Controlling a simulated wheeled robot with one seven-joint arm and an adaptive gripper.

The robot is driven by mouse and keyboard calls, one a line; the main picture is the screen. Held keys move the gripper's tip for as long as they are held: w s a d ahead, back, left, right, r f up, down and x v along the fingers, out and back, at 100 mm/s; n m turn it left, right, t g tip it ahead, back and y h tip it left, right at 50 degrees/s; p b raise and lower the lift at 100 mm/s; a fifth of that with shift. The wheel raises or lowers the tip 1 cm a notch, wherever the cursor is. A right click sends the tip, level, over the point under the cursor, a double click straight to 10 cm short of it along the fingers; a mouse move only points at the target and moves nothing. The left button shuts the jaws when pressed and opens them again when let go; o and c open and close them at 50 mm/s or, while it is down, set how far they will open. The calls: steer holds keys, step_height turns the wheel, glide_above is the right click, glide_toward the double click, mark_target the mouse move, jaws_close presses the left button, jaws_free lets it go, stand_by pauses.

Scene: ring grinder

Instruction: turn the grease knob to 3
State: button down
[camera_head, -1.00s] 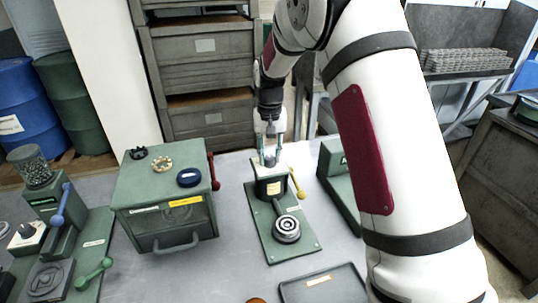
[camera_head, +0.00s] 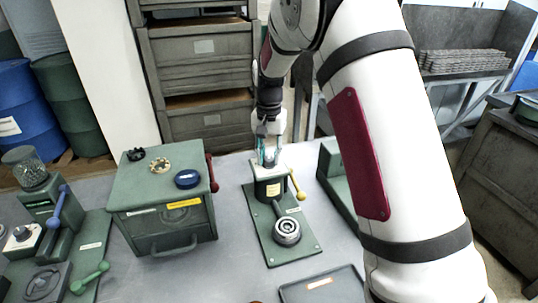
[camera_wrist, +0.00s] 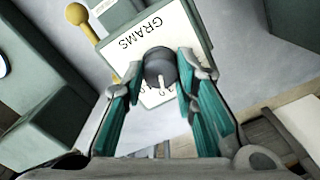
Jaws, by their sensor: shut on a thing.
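The grease knob (camera_wrist: 160,66) is a small dark round knob with a white pointer mark. It stands on a white dial plate (camera_wrist: 128,45) lettered "GRAMS", with digits partly hidden by the knob and fingers. My gripper (camera_wrist: 161,74) has its two teal-padded fingers shut on the knob, one on each side. I cannot read which number the pointer meets. In the head view my gripper (camera_head: 269,152) points down onto the top of the green grease stand (camera_head: 270,188). The knob is hidden between the fingers there.
A yellow-knobbed lever (camera_head: 297,188) sticks out beside the stand. A round metal seat (camera_head: 287,231) is in front. A green cabinet (camera_head: 160,217) with rings on top stands left, a green angled block (camera_head: 338,185) right. A dark tray (camera_head: 322,288) lies in front.

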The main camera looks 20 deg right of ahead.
mark_target(269, 158)
steer(key=c, duration=1.3)
jaws_free()
steer(key=shift+r, duration=0.1)
step_height(269, 158, up, 12)
steer(key=shift+f, duration=0.1)
